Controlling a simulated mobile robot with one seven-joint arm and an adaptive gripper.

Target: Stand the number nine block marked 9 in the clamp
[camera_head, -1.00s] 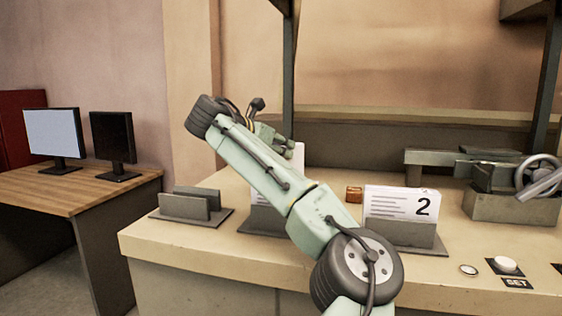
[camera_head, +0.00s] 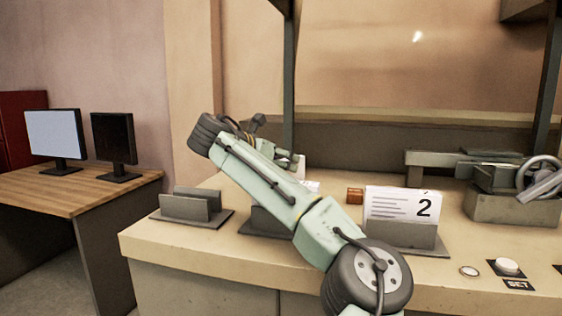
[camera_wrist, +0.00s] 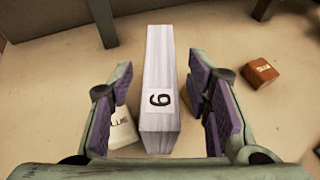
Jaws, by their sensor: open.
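The number nine block (camera_wrist: 158,75) is a tall white block with striped, page-like sides and a label marked 9, which shows turned on its side in the wrist view. My gripper (camera_wrist: 160,80) is open, with one purple-padded finger on each side of the block and a gap at each side. In the head view my gripper (camera_head: 288,160) is over the back of the counter, and the block is mostly hidden behind it. A grey clamp-like device (camera_head: 515,208) with a round handwheel stands at the right of the counter; I see nothing white in it.
A small orange block (camera_head: 355,195) lies on the counter (camera_head: 190,262); it also shows in the wrist view (camera_wrist: 260,72). The left holder (camera_head: 190,208) is empty. A white button (camera_head: 506,265) is at the front right.

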